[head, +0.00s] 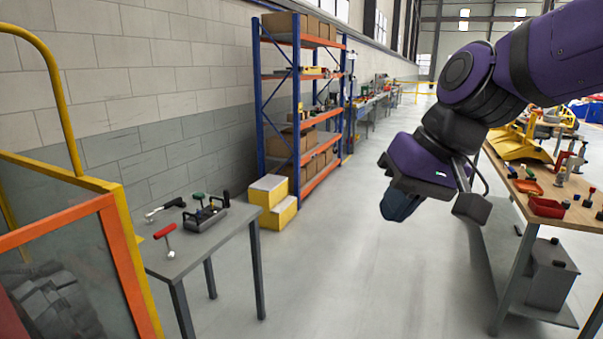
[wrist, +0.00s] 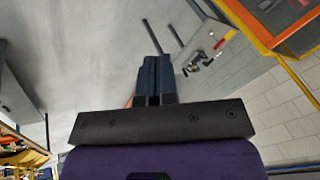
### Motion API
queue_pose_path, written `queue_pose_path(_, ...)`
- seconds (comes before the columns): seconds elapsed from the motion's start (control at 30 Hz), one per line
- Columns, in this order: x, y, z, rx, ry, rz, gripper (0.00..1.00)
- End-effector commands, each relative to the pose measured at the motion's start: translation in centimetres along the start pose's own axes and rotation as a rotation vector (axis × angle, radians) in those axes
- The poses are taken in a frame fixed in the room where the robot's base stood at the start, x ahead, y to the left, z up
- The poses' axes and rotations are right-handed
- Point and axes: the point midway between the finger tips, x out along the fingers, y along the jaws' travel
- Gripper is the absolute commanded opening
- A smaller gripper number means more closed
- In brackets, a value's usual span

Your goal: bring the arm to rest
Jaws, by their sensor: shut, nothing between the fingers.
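My purple arm (head: 560,50) reaches in from the upper right of the head view. My gripper (head: 402,205) hangs from it over the open floor, between a grey table on the left and a workbench on the right. In the wrist view my gripper (wrist: 153,75) shows its dark blue fingers together, with nothing between them. The fingers touch nothing that I can see.
The grey table (head: 205,245) bears tools. The wooden-topped workbench (head: 530,205), with red trays and tools, stands close to my arm on the right. An orange-and-yellow framed panel (head: 110,230) is at the left. Shelving (head: 300,130) and yellow steps (head: 270,200) stand behind. The floor (head: 350,270) between is clear.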

Motion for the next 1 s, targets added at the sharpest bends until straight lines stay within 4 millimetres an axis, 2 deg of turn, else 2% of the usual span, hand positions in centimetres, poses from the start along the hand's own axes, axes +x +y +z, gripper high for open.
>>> queue_pose_path(0.03,-1.3,1.8,1.1,0.011,0.031,0.043,0.0)
queue_pose_path(0.2,-4.6,7.1,4.9,0.048,0.109,0.188,0.0)
queue_pose_path(0.4,-7.2,11.7,9.3,0.092,0.177,0.328,0.0)
queue_pose_path(0.6,-8.1,13.7,11.5,0.116,0.204,0.394,0.0)
queue_pose_path(1.0,-8.1,13.9,11.8,0.118,0.206,0.401,0.0)
